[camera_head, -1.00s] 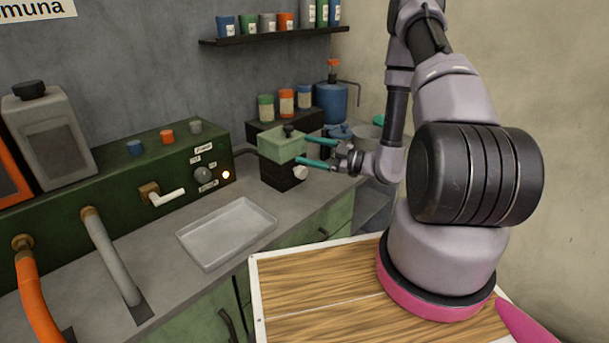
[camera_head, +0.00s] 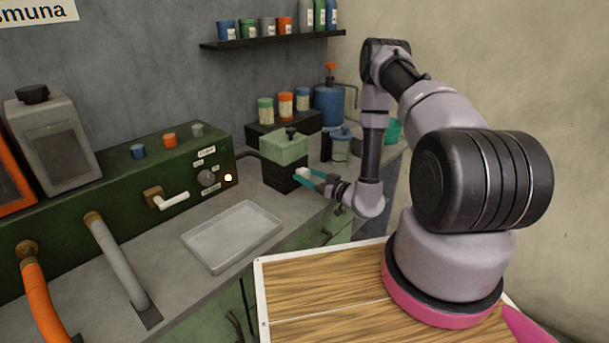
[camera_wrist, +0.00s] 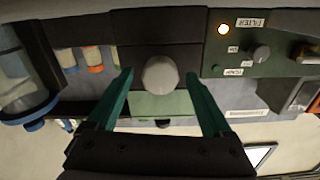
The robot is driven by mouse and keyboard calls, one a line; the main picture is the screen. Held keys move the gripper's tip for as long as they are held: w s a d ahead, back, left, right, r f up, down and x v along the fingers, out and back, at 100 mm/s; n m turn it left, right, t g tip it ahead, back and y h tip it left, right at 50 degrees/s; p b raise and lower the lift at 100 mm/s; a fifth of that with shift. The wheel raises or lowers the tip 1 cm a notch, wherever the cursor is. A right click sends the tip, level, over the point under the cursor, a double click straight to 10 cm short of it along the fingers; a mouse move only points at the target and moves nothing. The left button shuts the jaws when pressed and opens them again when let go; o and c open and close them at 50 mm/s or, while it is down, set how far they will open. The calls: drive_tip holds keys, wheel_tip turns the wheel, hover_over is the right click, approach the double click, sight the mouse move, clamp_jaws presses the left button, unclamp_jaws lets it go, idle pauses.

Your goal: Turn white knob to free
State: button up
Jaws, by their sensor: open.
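The white knob (camera_head: 302,174) is on the front of a small box with a black base (camera_head: 279,180) and a green top (camera_head: 284,147). In the wrist view the round knob (camera_wrist: 160,75) looks pale grey and lies midway between the fingertips. My gripper (camera_head: 310,179) is open, with its teal fingers at the knob, one on each side. In the wrist view my gripper (camera_wrist: 160,79) shows a gap between each finger and the knob. No mark on the knob's face is readable, so its setting cannot be told.
A green panel (camera_head: 100,178) with a grey dial (camera_head: 206,178) and a lit lamp (camera_head: 228,178) stands to the left. An empty tray (camera_head: 233,237) lies on the counter in front. Jars (camera_head: 285,106) and a blue canister (camera_head: 329,104) stand behind the box.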

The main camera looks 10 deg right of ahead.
drive_tip(key=shift+x, duration=0.95)
clamp_jaws()
